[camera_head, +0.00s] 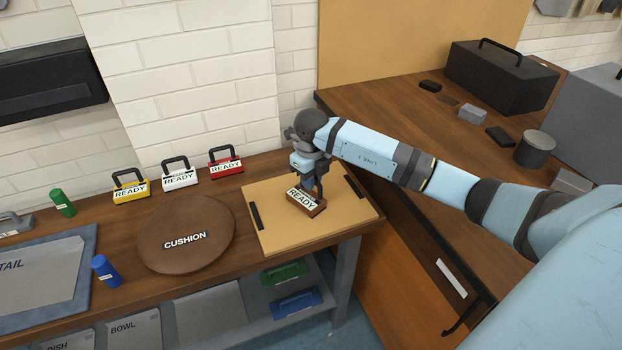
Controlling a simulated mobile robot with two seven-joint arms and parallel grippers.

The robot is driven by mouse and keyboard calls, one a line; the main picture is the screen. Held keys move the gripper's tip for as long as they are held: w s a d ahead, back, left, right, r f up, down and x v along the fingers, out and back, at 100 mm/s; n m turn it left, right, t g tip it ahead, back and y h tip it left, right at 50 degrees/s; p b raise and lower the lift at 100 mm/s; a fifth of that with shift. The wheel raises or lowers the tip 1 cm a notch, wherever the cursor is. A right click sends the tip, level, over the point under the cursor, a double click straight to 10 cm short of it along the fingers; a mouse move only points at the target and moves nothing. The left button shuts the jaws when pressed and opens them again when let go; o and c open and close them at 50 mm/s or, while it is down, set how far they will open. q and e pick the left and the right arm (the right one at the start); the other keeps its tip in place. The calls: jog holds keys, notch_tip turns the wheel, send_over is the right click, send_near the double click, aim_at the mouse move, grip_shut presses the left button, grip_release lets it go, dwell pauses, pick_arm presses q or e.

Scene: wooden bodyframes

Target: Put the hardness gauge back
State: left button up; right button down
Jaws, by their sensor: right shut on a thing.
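My right gripper (309,183) points down over the tan board (270,232) at the bench's right end. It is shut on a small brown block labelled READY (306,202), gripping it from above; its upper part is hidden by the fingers. The block is at or just above the board, and I cannot tell if it touches. No label in view names the hardness gauge. Similar handled blocks labelled READY stand along the wall: yellow (131,192), white (180,179) and red (226,167). My left gripper is not in view.
A round brown cushion (186,238) lies left of the board. Green (284,273) and blue (296,303) handled items lie on the lower shelf. A black toolbox (499,78) stands on the right bench.

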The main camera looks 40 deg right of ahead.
jog(key=shift+f, duration=0.15)
jog(key=c, duration=1.3)
grip_release()
jog(key=shift+o, duration=0.8)
jog(key=shift+r, duration=0.2)
notch_tip(320, 180, up, 12)
